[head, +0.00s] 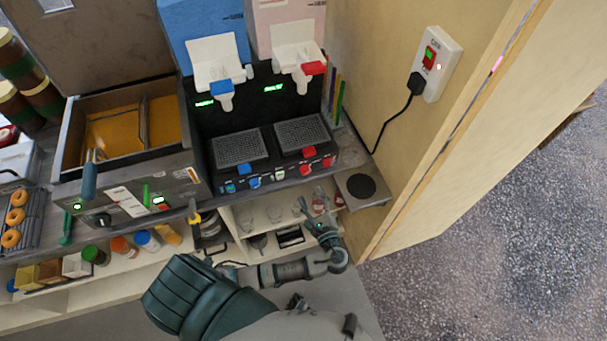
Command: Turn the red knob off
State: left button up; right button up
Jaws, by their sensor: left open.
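The drinks machine (240,189) has a black front with blue controls on its left side and red ones on its right. A larger red knob (309,153) sits just below the right drip grid. A smaller red knob (304,167) is below it, and a red control (328,161) is at the right end. I cannot read which way the knobs point. My left gripper (317,200) is open and empty. In the picture it is below the red controls, in front of the shelf under the counter, apart from the knobs. My right gripper is not in view.
A small shelf with a black disc (361,187) juts out right of the gripper, beside a wooden panel (400,150). A fryer (130,150) with a handled basket stands left. The lower shelf (235,250) holds jars and glasses. A wall socket (437,62) carries a red switch.

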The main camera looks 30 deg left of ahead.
aim_at(304, 174)
pick_arm(q)
jog(key=w+a, duration=0.2)
jog(key=w, duration=0.1)
jog(key=w+a, duration=0.1)
jog(key=w, duration=0.1)
jog(key=shift+r, duration=0.2)
jog(key=shift+w+a, duration=0.2)
jog(key=shift+w, duration=0.05)
jog(key=shift+w+a, duration=0.3)
jog(key=shift+a, duration=0.45)
jog(key=shift+a+f, duration=0.1)
jog(key=shift+a, duration=0.3)
jog(key=shift+a+f, duration=0.15)
jog(key=shift+a, duration=0.2)
jog(key=c, duration=0.4)
jog(key=shift+d, duration=0.3)
jog(key=c, duration=0.4)
jog(key=shift+d, duration=0.25)
jog(key=c, duration=0.3)
jog(key=shift+d, duration=0.2)
grip_shut()
jog(key=shift+a, duration=0.15)
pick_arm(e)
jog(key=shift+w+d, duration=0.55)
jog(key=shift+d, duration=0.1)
